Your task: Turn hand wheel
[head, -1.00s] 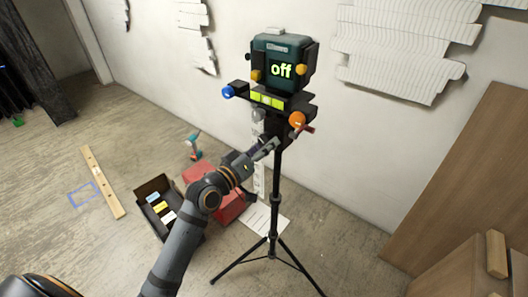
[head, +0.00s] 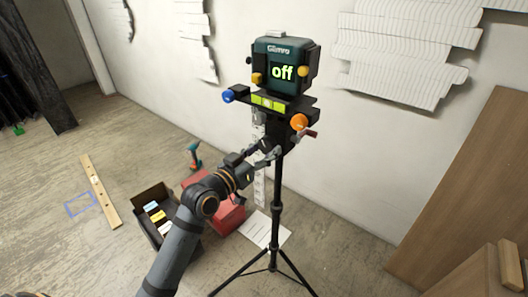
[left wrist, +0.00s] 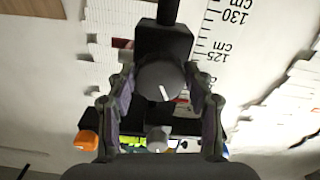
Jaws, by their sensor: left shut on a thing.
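A dark teal instrument (head: 283,62) stands on a black tripod (head: 277,205), its screen reading "off". In the left wrist view, a round grey knob (left wrist: 160,82) with a white mark sits on a black block under the instrument. I take this knob for the hand wheel. My left gripper (head: 270,152), also in the left wrist view (left wrist: 158,78), has its fingers on both sides of the knob and is shut on it. The gripper hides the knob in the head view. My right gripper is not in view.
A blue knob (head: 228,96) and an orange knob (head: 299,122) flank the bracket, and a smaller grey knob (left wrist: 158,138) is close to my fingers. An open black box (head: 153,214) and a red case (head: 226,214) lie on the floor. The wall is behind.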

